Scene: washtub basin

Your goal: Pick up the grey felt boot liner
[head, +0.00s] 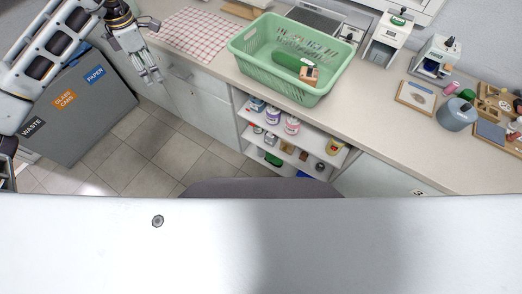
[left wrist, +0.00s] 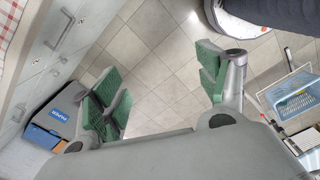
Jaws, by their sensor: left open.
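I cannot make out a grey felt boot liner in either view. A green washtub basin (head: 252,66) stands on the counter at the top centre of the head view. In it lie a dark green item (head: 288,61) and a small brown and white block-like item (head: 310,74). My left gripper (head: 150,74) hangs at the upper left, in front of the counter and well left of the basin. In the left wrist view its green-padded fingers (left wrist: 165,80) are spread apart, with only floor tiles between them. My right gripper is out of view.
Sorting bins (head: 72,108) stand at the left by the cabinets. A checked cloth (head: 197,34) lies on the counter (head: 375,122). Open shelves (head: 285,140) hold several jars. A blue pot (head: 457,115) and boards stand at the right. A blue basket (left wrist: 290,95) shows in the wrist view.

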